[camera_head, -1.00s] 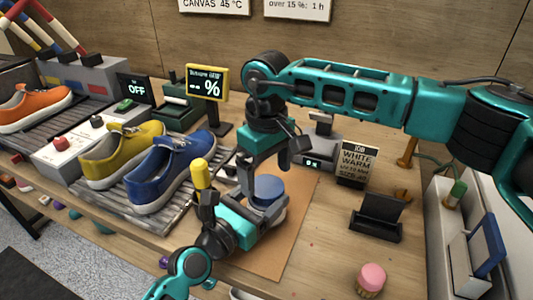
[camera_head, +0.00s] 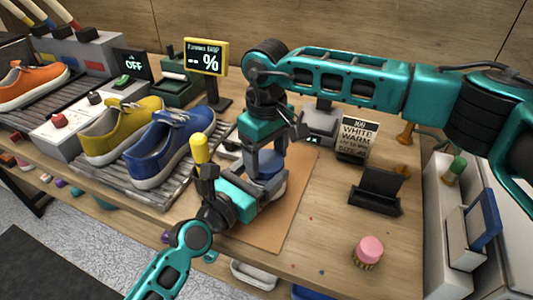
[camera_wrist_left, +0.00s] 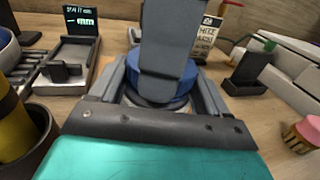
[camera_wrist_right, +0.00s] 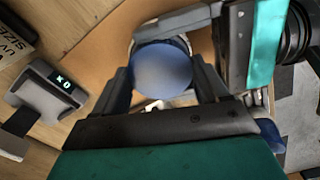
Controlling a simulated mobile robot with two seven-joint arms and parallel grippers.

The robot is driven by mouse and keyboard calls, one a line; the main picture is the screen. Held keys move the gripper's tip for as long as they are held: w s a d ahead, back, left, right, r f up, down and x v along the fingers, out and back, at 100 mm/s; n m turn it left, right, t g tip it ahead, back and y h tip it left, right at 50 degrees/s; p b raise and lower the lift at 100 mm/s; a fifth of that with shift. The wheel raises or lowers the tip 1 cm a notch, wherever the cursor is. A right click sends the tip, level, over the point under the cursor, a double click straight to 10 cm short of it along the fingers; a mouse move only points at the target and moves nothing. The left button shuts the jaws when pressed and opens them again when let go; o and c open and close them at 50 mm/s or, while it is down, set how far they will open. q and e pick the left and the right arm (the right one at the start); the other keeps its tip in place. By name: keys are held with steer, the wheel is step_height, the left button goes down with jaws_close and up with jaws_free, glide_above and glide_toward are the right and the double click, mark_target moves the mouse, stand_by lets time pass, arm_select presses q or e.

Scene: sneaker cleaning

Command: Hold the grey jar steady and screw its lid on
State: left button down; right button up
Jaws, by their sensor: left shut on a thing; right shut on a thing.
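The blue round lid (camera_head: 272,183) sits on top of the jar, over the brown mat; it looks level. The right wrist view shows the lid (camera_wrist_right: 162,70) from above, between the fingers of my right gripper (camera_head: 266,163), shut on its rim. My left gripper (camera_wrist_left: 158,92) is shut around the jar from the side, below the lid. Only a pale strip of the jar (camera_wrist_left: 150,101) shows under the lid in the left wrist view; the rest is hidden by my grippers. I cannot tell how far the lid is threaded.
The brown mat (camera_head: 289,212) lies under the jar. Blue (camera_head: 170,150) and yellow (camera_head: 121,131) sneakers stand on a rack to the left. A black stand (camera_head: 376,190), a pink-topped brush (camera_head: 368,252) and a small sign (camera_head: 357,139) are on the right. The front right tabletop is mostly clear.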

arm_select(q)
steer(key=shift+s+f, duration=0.1)
steer(key=shift+f, duration=0.3)
arm_select(e)
steer(key=c, duration=0.3)
steer(key=m, duration=0.3)
steer(key=shift+c, duration=0.2)
steer(key=o, duration=1.2)
steer(key=shift+c, duration=0.2)
steer(key=shift+r, duration=0.1)
steer(key=shift+r, duration=2.15)
steer(key=shift+o, duration=0.2)
steer(key=shift+r, duration=0.1)
